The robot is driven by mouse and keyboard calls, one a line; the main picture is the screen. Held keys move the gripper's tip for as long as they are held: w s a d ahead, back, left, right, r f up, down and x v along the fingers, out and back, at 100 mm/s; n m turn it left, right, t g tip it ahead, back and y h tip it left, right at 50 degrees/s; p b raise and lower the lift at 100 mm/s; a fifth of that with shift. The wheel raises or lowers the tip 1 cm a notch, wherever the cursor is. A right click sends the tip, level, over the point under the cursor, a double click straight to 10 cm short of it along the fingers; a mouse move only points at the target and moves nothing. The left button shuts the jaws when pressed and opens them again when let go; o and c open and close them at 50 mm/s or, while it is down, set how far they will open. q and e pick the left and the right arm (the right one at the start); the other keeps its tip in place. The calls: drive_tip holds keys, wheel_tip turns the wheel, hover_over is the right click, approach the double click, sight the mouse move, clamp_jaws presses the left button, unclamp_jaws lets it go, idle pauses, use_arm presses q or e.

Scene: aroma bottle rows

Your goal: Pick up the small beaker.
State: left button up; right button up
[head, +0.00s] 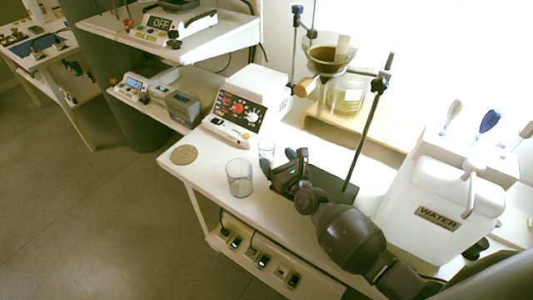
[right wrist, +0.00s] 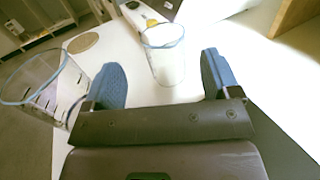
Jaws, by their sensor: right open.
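The small clear beaker (head: 266,150) stands upright on the white bench, just left of my right gripper (head: 296,159). In the right wrist view the small beaker (right wrist: 165,58) stands ahead, between the lines of the two blue fingers (right wrist: 161,74). My right gripper is open and empty, and its fingers are apart from the small beaker. A larger clear beaker (head: 239,178) stands nearer the bench's front edge. In the right wrist view this larger beaker (right wrist: 42,88) is at the left, close to the left finger. My left gripper is not in view.
A white device with red knobs (head: 240,108) stands behind the beakers. A round cork mat (head: 184,155) lies at the bench's left corner. A stand with a dark base and rod (head: 365,140) is beside my right arm. A white water container (head: 435,215) stands at the right.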

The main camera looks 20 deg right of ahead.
sight(271, 149)
drive_tip(key=x, duration=0.5)
drive_tip(key=shift+d+r, duration=0.1)
drive_tip(key=shift+d, duration=0.1)
drive_tip(key=shift+r, duration=0.1)
drive_tip(key=c, duration=1)
